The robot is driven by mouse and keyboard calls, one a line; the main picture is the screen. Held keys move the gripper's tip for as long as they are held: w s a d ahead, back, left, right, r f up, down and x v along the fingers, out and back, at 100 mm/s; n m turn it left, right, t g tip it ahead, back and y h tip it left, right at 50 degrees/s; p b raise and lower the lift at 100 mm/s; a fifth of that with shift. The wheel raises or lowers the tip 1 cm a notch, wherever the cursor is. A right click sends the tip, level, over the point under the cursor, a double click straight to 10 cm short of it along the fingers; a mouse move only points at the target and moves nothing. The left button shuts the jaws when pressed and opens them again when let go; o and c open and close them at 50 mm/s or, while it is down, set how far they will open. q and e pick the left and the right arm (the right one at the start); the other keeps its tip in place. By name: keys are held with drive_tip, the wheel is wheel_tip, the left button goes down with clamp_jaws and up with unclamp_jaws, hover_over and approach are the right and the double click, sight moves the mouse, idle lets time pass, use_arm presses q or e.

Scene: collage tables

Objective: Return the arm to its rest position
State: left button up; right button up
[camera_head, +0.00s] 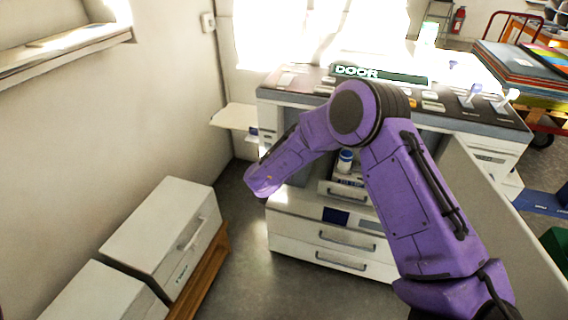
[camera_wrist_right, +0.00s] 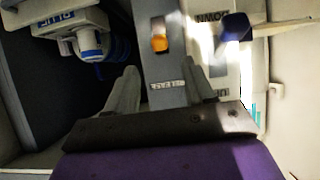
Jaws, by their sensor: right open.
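My purple right arm (camera_head: 405,190) rises from the lower right in the head view, bends at a high elbow and reaches left in front of a printer-like machine (camera_head: 300,230). Its gripper is hidden in that view. In the right wrist view my right gripper (camera_wrist_right: 161,68) has its two grey fingers apart with nothing held between them. Beyond the fingers is a grey panel strip with an orange switch (camera_wrist_right: 159,43) and a small label. I cannot tell whether the fingers touch the panel. My left gripper is not in view.
A dark blue knob (camera_wrist_right: 235,26) is right of the fingers; a blue-and-white part (camera_wrist_right: 88,43) is left. The machine's top carries a DOOR sign (camera_head: 378,74) and small levers. White drawer cabinets (camera_head: 165,225) stand at lower left. Grey floor (camera_head: 240,215) lies between.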

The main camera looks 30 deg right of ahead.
drive_tip(key=s+a+f+y+p, duration=0.1)
drive_tip(key=s+a+f+y, duration=0.15)
drive_tip(key=s+f, duration=0.65)
drive_tip(key=s+a+f+y+p, duration=0.25)
drive_tip(key=s+f, duration=0.25)
drive_tip(key=s, duration=0.8)
drive_tip(key=s+f+n+g, duration=0.1)
drive_tip(key=s+g, duration=0.1)
drive_tip(key=s, duration=0.7)
drive_tip(key=s+f+n+g+y+p, duration=0.1)
drive_tip(key=s+f+n+g, duration=0.1)
drive_tip(key=s, duration=0.8)
drive_tip(key=shift+s+a+g, duration=0.2)
drive_tip(key=shift+a+g, duration=0.05)
drive_tip(key=shift+g, duration=0.15)
